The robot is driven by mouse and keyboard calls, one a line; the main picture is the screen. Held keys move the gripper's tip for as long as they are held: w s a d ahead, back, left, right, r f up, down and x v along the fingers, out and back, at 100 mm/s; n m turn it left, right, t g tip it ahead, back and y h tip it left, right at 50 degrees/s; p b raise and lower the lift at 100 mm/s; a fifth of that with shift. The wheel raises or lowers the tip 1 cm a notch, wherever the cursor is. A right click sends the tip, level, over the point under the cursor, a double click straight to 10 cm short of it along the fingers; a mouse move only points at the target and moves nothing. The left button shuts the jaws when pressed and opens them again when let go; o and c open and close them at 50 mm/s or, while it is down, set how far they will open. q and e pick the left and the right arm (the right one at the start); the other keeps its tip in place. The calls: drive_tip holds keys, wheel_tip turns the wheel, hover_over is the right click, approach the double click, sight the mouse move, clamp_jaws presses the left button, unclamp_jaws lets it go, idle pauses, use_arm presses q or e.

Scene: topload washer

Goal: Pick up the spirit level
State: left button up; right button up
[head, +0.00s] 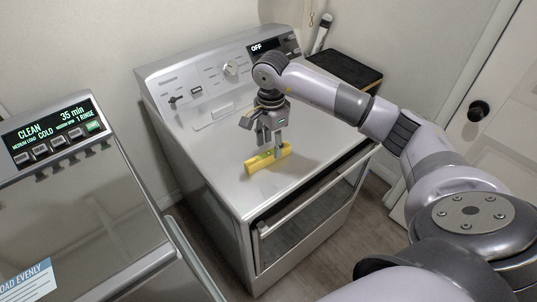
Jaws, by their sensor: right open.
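The spirit level (268,158) is a short yellow bar with a greenish patch near its middle. It lies on the grey metal top of the machine in the middle of the view. My right gripper (267,150) points down at the level, with its open fingers around or just above its middle. I cannot tell whether the fingers touch it. My left gripper is not in view.
The machine top (222,165) is clear around the level. Its control panel (225,70) with knob rises behind. A washer (75,215) with a lit display stands at left. A black-topped surface (345,68) and a white door (500,130) are at right.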

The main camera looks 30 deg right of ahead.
sight(268, 153)
drive_tip(key=shift+w+f+p, duration=0.1)
drive_tip(key=shift+f+p, duration=0.25)
drive_tip(key=f, duration=0.1)
drive_tip(key=f+p, duration=0.1)
drive_tip(key=f, duration=0.1)
drive_tip(key=shift+w+a+f+p, duration=0.1)
drive_tip(key=shift+w+f+p, duration=0.15)
drive_tip(key=shift+f+p, duration=0.15)
drive_tip(key=shift+f, duration=0.3)
clamp_jaws()
